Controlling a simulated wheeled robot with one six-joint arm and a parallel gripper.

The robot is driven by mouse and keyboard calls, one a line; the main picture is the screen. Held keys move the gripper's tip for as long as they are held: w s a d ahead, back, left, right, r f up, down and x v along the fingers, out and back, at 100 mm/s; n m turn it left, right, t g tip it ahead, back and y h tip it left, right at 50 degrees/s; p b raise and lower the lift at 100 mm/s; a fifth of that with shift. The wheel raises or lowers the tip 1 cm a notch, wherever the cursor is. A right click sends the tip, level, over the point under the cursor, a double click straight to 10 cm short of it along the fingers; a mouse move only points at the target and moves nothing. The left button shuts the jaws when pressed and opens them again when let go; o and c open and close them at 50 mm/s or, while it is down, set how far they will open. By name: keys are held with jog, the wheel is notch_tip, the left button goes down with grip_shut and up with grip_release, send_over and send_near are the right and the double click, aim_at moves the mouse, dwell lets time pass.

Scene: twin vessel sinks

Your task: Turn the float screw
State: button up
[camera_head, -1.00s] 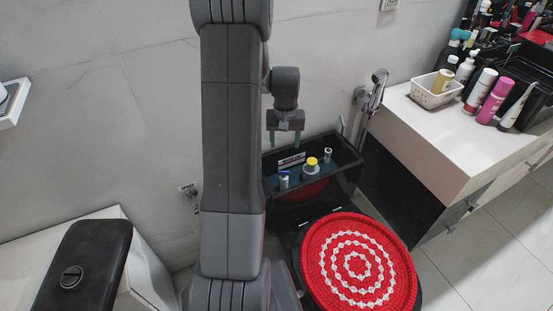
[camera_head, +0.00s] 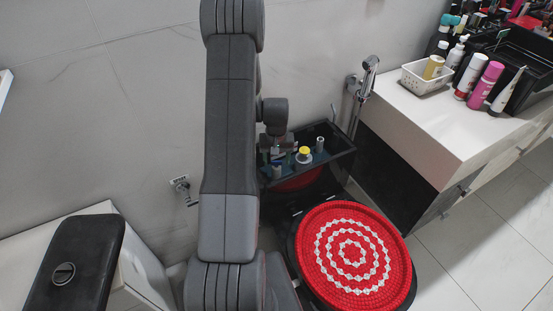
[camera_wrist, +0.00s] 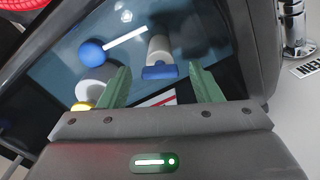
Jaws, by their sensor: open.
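The black open tank (camera_head: 343,154) stands against the wall behind the red lid cover, with dark blue water and fittings inside. My gripper (camera_head: 279,158) is low at the tank's left part, pointing down. In the wrist view its green fingers (camera_wrist: 158,72) are apart. A white cylinder (camera_wrist: 159,46) with a blue end piece (camera_wrist: 160,72) shows between and beyond the fingertips; I cannot tell if they touch it. A blue ball (camera_wrist: 91,53) on a white rod lies left of it. I cannot tell for certain which part is the float screw.
A white fitting with a yellow top (camera_head: 304,153) and a grey cylinder (camera_head: 319,145) stand in the tank, right of my gripper. The tank walls are close around. A red-and-white round cover (camera_head: 352,250) lies in front. A counter (camera_head: 425,125) with bottles is at right.

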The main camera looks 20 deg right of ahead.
jog(key=c, duration=1)
jog(key=shift+f+m+b, duration=0.1)
jog(key=shift+m+b, duration=0.65)
jog(key=shift+m, duration=0.65)
jog(key=shift+m+b, duration=0.3)
jog(key=shift+m, duration=0.9)
jog(key=o, duration=1)
jog(key=shift+r, duration=0.2)
notch_tip(320, 180, up, 14)
jog(key=p, duration=0.1)
jog(key=shift+f+p, duration=0.15)
jog(key=shift+p, duration=0.15)
jog(key=shift+f, duration=0.15)
